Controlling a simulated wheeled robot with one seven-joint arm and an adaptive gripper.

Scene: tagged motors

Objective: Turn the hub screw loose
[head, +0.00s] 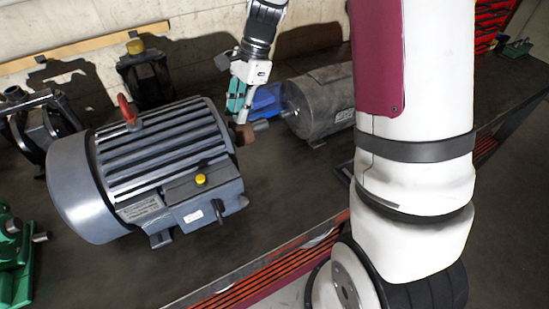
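A large grey finned motor (165,160) lies on the bench at left centre, its shaft (261,126) pointing right. A small brown hub (243,135) sits on the shaft close to the motor's end face. The hub screw is too small or hidden to make out. My gripper (240,112) points down from above, with its tip just over the hub. A teal part (236,94) shows at the gripper's end; I cannot tell if it is a finger or a held tool. Whether the gripper touches the hub, and whether it is open or shut, is not clear.
A second grey motor (325,103) lies right of the shaft, with a blue object (266,100) beside it. Dark fixtures (146,75) stand behind, a green one (14,250) at left. The bench (255,200) is bare in front. My arm covers the right.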

